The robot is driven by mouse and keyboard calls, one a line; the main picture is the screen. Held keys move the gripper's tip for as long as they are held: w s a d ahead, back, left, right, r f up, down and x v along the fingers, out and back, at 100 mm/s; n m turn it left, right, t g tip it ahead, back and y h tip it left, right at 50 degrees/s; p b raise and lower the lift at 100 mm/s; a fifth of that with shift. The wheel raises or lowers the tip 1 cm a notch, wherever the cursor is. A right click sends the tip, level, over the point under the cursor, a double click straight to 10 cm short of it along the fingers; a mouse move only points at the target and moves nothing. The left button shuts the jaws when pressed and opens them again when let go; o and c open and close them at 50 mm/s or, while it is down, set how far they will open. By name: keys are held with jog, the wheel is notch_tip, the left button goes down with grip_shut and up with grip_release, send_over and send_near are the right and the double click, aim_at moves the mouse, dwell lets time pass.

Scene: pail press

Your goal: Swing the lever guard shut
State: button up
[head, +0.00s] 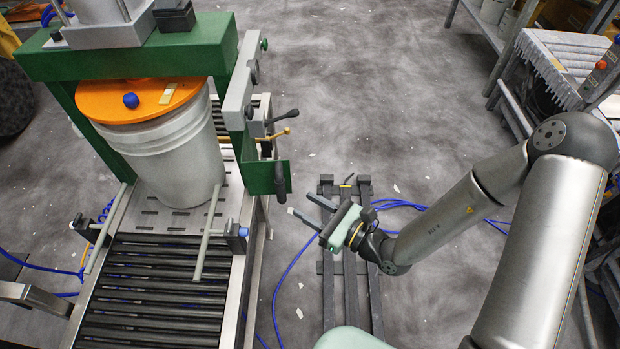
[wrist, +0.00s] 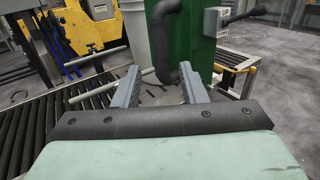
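A green plate, which looks like the lever guard (head: 258,178), stands out from the right side of the green press frame. A black lever handle (head: 280,182) hangs down at its right edge. In the wrist view the black handle (wrist: 166,22) hangs in front of the green panel (wrist: 203,45), ahead of my fingers. My gripper (head: 300,204) is open and empty, below and to the right of the guard and apart from it. Both fingers (wrist: 159,87) show in the wrist view with a wide gap between them. The guard's hinge cannot be made out.
A white pail (head: 180,155) with an orange lid (head: 125,103) stands under the press. A roller conveyor (head: 155,295) runs toward the front. Smaller levers, one with a brass-coloured arm (head: 273,135), stick out above the guard. A dark pallet (head: 349,290) lies below my gripper.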

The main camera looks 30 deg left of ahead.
aim_at(285, 193)
jog(key=a, duration=0.2)
jog(key=a+b, duration=0.1)
jog(key=a, duration=0.4)
jog(key=shift+w+f, duration=0.1)
jog(key=shift+w, duration=0.2)
jog(key=shift+a, duration=0.3)
jog(key=shift+c, duration=1)
jog(key=c, duration=0.6)
jog(key=shift+w+d+p, duration=0.1)
jog(key=shift+w+d, duration=0.25)
jog(key=shift+w, duration=0.45)
jog(key=shift+w+d+p, duration=0.1)
jog(key=shift+w+d, duration=0.3)
jog(key=shift+w, duration=0.45)
jog(key=shift+w+d+p, duration=0.1)
jog(key=shift+w+d, duration=0.25)
jog(key=shift+w, duration=0.45)
jog(key=w, duration=0.3)
jog(key=shift+w+d+r, duration=0.15)
jog(key=shift+d+r, duration=0.05)
jog(key=shift+d, duration=0.1)
jog(key=shift+w+d+f, duration=0.1)
jog(key=shift+w+d, duration=0.05)
jog(key=shift+w, duration=0.75)
